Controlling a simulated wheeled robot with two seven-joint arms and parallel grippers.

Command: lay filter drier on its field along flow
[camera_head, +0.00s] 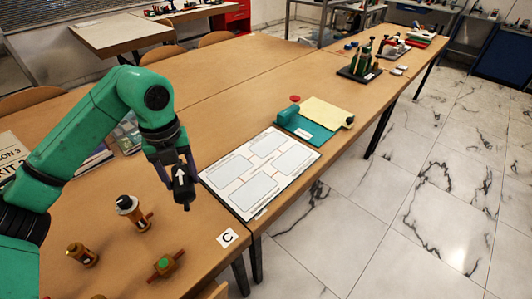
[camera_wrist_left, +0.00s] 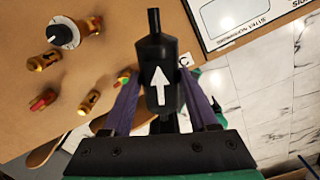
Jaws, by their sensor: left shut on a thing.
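The filter drier (camera_head: 184,183) is a black cylinder with narrow stub ends and a white arrow. My left gripper (camera_head: 170,160) is shut on it, above the table just left of the white board (camera_head: 243,211). The drier is held steeply, its arrow pointing up in the head view. In the left wrist view the drier (camera_wrist_left: 156,52) sits between the fingers (camera_wrist_left: 158,95), its arrow pointing away from the palm. The board carries several grey-blue outlined fields, all bare; their labels are too small to read. A corner of the board (camera_wrist_left: 221,40) shows in the wrist view. My right gripper is out of view.
Brass fittings (camera_head: 82,254), a white-topped fitting (camera_head: 130,210) and a green-marked valve (camera_head: 164,264) stand at the near left. A card marked C (camera_head: 227,238) lies by the front edge. The table's middle is clear.

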